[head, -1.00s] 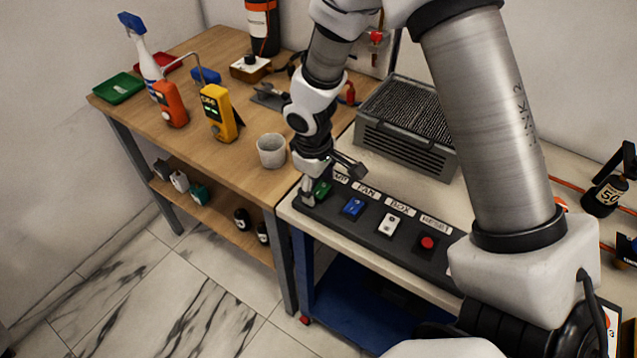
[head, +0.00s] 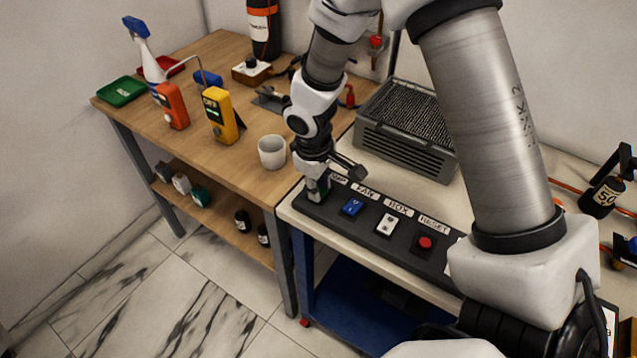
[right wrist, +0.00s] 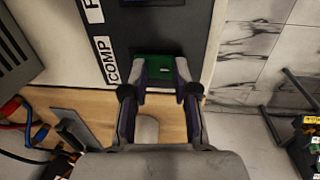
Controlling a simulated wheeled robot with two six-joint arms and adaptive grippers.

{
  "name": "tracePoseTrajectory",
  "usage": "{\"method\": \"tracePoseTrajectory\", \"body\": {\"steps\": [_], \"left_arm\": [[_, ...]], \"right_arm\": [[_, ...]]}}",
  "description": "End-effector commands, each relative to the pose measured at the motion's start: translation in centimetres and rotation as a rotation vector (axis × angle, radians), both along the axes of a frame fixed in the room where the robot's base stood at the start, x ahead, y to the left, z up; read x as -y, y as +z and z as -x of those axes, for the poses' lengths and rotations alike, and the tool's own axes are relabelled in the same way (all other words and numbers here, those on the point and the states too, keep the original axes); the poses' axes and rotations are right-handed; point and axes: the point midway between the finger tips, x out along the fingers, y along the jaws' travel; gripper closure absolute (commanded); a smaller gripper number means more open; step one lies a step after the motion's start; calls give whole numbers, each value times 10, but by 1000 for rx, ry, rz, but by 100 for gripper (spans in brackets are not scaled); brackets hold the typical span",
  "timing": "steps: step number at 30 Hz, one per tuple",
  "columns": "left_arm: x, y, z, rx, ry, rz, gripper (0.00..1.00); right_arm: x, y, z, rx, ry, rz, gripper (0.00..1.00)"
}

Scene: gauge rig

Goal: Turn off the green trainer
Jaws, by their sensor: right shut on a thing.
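A dark switch panel (head: 372,236) lies along the front edge of the pale bench. Its green switch (right wrist: 158,74), labelled COMP, is at the panel's left end in the head view. My right gripper (head: 317,192) reaches down onto this switch and is shut on it. In the right wrist view its fingertips sit on either side of the green switch, which they partly hide. I cannot read the switch's position. No item clearly marked as a trainer shows. My left gripper is not in view.
A blue switch (head: 353,207), a white switch (head: 386,223) and a red button (head: 426,242) follow along the panel. A grey vented box (head: 408,130) stands behind it. A white cup (head: 272,152) and a yellow meter (head: 220,115) stand on the wooden table.

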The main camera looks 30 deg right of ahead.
Motion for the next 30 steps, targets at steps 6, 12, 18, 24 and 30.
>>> {"method": "tracePoseTrajectory", "body": {"steps": [6,12,18,24,30], "left_arm": [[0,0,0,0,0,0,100],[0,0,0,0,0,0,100],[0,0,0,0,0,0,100],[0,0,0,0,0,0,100],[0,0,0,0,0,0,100]], "right_arm": [[0,1,-5,14,4,0,57],[0,1,-3,8,2,0,31],[0,2,-3,7,1,0,31],[-2,31,-2,11,-1,0,31],[-7,83,-1,12,-1,-1,31]]}}
